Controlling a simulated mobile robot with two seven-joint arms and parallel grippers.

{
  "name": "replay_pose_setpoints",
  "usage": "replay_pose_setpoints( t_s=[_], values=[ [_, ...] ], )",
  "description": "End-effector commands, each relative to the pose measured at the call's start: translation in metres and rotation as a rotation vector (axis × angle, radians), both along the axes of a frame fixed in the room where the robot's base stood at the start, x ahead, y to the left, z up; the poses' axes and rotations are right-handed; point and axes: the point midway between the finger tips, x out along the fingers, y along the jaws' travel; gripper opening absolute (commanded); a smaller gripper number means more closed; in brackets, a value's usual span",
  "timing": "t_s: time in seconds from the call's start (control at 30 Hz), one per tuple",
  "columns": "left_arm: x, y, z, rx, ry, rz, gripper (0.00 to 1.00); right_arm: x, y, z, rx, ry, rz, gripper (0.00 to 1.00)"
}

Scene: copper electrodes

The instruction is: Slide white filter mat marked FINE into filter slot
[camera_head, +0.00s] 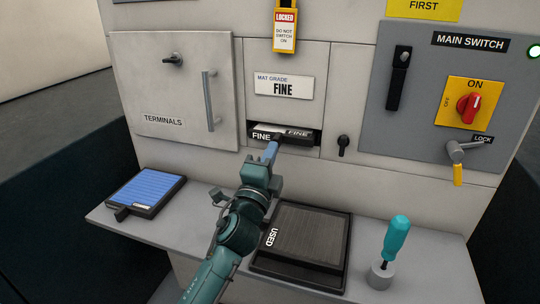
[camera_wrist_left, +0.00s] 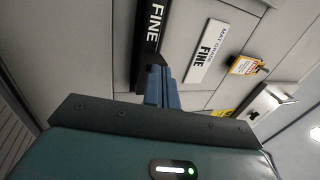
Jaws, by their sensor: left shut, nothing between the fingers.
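The filter mat marked FINE (camera_head: 262,135) sits in the filter slot (camera_head: 313,141) below the MAT GRADE FINE sign (camera_head: 283,86). Its black front edge with white FINE lettering shows, with a strip of white behind it. How deep it sits is hard to tell. My left gripper (camera_head: 271,150) is shut and empty, its fingertips at the mat's front edge. In the left wrist view, the fingers (camera_wrist_left: 157,80) reach up to the black edge marked FINE (camera_wrist_left: 151,35); they seem to touch it. My right gripper is not in view.
A blue mat in a black frame (camera_head: 147,191) lies at the shelf's left. A dark mat in a tray marked USED (camera_head: 310,236) lies at the middle. A teal-handled tool (camera_head: 396,238) stands in a holder at right. A black knob (camera_head: 343,144) sits right of the slot.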

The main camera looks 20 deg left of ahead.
Motion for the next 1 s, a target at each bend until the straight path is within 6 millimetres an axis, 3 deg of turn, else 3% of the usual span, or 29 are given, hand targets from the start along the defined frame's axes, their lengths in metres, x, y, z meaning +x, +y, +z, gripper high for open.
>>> replay_pose_setpoints(
  t_s=[1.0],
  values=[
    [0.026, -0.001, -0.001, -0.001, 0.001, 0.0, 0.0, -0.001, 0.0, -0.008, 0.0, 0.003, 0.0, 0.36]
  ],
)
